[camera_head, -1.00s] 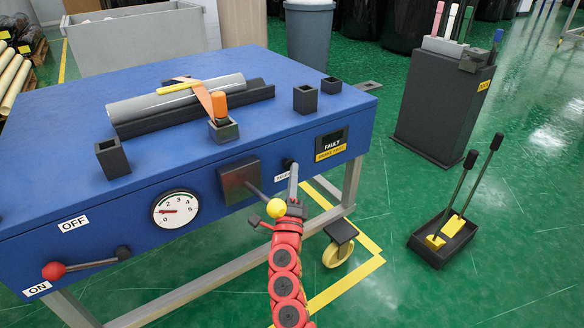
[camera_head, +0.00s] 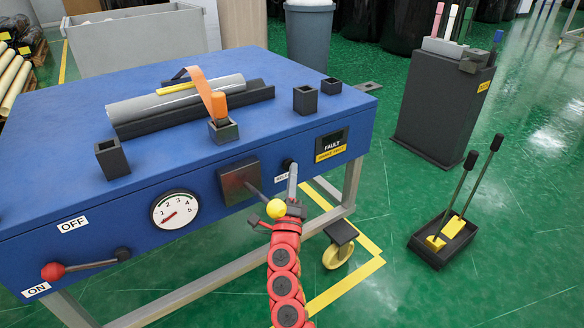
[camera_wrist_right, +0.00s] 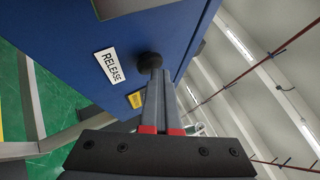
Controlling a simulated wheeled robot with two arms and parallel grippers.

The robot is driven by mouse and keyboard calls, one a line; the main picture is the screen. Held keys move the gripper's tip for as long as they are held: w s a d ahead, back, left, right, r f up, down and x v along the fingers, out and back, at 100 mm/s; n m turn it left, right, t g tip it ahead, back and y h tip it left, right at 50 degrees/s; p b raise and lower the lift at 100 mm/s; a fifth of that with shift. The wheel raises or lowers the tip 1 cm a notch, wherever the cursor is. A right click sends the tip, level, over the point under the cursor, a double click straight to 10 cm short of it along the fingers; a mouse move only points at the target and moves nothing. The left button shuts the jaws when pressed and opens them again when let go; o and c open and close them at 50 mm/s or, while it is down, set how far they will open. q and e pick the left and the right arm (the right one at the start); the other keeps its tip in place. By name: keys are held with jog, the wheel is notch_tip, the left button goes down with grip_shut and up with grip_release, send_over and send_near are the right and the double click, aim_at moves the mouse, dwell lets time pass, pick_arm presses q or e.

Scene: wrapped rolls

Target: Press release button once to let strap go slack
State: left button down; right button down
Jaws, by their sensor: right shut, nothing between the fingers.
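The release button is a round black knob (camera_head: 287,163) on the blue bench's front face, with a partly covered label. It also shows in the right wrist view (camera_wrist_right: 149,62) beside the RELEASE label (camera_wrist_right: 108,67). My right gripper (camera_head: 293,168) is shut and empty, its tips at the knob; I cannot tell whether they touch. Its grey fingers show in the wrist view (camera_wrist_right: 160,74). My left gripper is not in view.
A lever with a yellow ball (camera_head: 276,208) sticks out left of my right gripper. A red-knobbed ON/OFF handle (camera_head: 53,271) is at the left. The bench (camera_head: 80,110) carries small black sockets. A FAULT display (camera_head: 332,145) is right of the button.

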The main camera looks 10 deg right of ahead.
jog(key=shift+s+d+p, duration=0.15)
jog(key=shift+s+p, duration=0.05)
jog(key=shift+s, duration=0.35)
jog(key=shift+s+d+p, duration=0.15)
jog(key=shift+s, duration=0.35)
jog(key=s, duration=0.1)
jog(key=s+d, duration=0.1)
jog(key=s, duration=0.1)
jog(key=s+p, duration=0.1)
jog(key=shift+s+d, duration=0.35)
jog(key=shift+d, duration=0.05)
